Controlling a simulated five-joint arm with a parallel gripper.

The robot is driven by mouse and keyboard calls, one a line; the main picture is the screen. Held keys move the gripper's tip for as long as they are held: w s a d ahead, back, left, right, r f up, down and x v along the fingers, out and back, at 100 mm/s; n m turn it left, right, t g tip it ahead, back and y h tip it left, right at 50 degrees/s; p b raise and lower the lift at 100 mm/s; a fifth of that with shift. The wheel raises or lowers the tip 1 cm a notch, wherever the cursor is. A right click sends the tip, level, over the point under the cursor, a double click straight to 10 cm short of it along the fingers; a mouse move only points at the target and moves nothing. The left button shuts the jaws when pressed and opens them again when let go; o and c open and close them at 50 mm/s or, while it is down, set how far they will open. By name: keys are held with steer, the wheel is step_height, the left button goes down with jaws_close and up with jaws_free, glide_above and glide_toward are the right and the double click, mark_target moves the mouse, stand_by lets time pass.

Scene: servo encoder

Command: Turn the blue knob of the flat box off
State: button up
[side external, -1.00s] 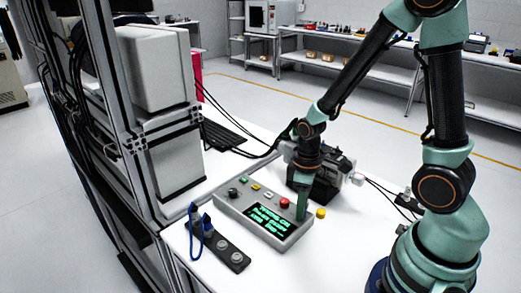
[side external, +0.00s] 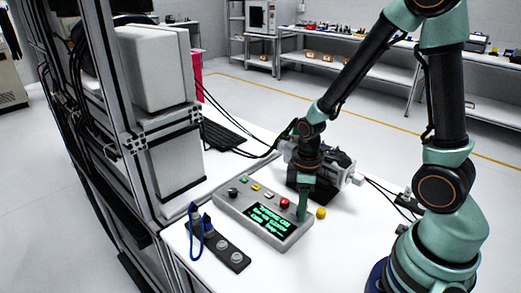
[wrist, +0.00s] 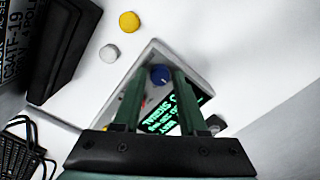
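The flat box (side external: 235,208) is grey and lies on the white table, with green text on a dark display (side external: 268,219). It also shows in the wrist view (wrist: 153,53). The blue knob (wrist: 160,74) sits near the end of the box, by the display. My gripper (wrist: 161,70) is open, its two green fingers reaching down with one tip on each side of the knob. I cannot tell whether they touch it. In the side view my gripper (side external: 302,214) stands over the box's right end and hides the knob.
A red button (side external: 285,203) is close left of my fingers. A yellow button (side external: 321,213) lies off the box, on the table. A black strip with blue-cabled plugs (side external: 230,255) lies in front. A dark machine (side external: 330,165) stands behind my gripper.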

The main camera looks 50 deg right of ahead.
steer(key=shift+o, duration=0.7)
steer(key=shift+r, duration=0.1)
step_height(320, 180, up, 12)
stand_by(0.3)
